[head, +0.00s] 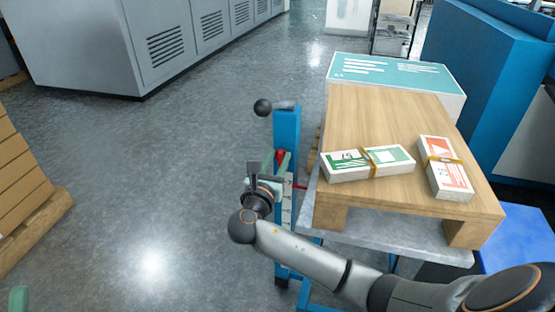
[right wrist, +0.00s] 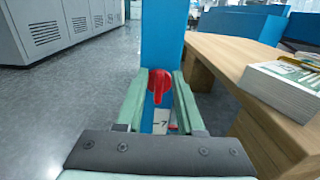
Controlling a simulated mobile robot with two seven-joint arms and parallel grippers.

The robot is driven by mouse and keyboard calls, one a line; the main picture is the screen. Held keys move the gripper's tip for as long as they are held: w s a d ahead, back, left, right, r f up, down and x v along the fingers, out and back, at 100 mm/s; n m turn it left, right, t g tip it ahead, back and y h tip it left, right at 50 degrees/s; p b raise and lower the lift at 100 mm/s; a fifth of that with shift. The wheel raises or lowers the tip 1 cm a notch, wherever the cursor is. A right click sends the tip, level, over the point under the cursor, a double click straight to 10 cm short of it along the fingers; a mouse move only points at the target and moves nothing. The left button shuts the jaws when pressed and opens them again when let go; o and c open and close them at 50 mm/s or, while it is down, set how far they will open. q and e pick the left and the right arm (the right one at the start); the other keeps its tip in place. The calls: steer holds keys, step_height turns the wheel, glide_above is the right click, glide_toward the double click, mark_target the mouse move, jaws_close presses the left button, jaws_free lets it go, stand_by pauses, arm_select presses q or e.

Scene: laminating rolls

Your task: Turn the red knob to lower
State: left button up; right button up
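The red knob (right wrist: 159,85) is on the front of a blue post (right wrist: 164,38); a bit of it also shows in the head view (head: 281,155). My right gripper (right wrist: 159,92) is open, its two pale green fingers on either side of the knob. Narrow gaps seem to remain, and I cannot tell whether either finger touches it. Below the knob is a white scale plate (right wrist: 159,121), partly hidden by the gripper. In the head view a red pointer (head: 298,187) shows beside the scale. A pale green tip, likely of my left gripper (head: 18,299), shows at the lower left edge.
A black ball-ended lever (head: 263,107) sticks out left of the post top.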

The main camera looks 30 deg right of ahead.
jaws_close()
stand_by(0.5)
